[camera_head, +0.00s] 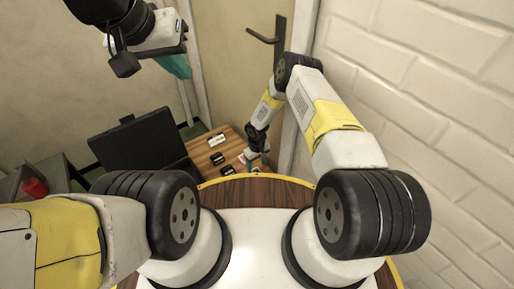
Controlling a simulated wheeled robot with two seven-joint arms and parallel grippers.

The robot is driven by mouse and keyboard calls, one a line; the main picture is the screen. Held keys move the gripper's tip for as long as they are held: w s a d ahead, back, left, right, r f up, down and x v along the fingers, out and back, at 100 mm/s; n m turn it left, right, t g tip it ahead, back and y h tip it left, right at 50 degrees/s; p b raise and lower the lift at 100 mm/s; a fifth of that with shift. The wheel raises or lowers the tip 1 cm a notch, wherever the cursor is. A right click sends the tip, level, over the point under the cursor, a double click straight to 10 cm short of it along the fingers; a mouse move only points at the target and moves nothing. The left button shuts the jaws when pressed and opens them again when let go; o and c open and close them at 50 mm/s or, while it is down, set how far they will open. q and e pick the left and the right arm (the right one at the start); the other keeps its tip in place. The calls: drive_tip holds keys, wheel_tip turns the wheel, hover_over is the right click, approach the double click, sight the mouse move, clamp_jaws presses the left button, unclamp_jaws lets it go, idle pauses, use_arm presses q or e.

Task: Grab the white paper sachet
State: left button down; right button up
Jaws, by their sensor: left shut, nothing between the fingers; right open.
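A wooden slatted table (203,153) stands low ahead of me with several small items on it. A small white item (217,139) near its far side may be the white paper sachet; it is too small to be sure. Another pale patch (243,158) shows beside my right gripper (256,159), which is low at the table's right side. Its fingers are open and partly hidden by the wrist; I cannot tell whether they touch anything. My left gripper (176,66) is raised at the upper left, shut and empty, far from the table.
An open black case (140,143) stands left of the table. Small dark items (217,158) lie on the table. A red object (35,187) is at the far left. A door with a dark handle (266,38) is behind, a white brick wall (420,80) at right.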

sight(257, 170)
wheel_tip(257, 170, down, 4)
drive_tip(key=shift+f, duration=0.25)
drive_tip(key=shift+c, duration=0.5)
drive_tip(key=c, duration=1.3)
drive_tip(key=shift+r, duration=0.1)
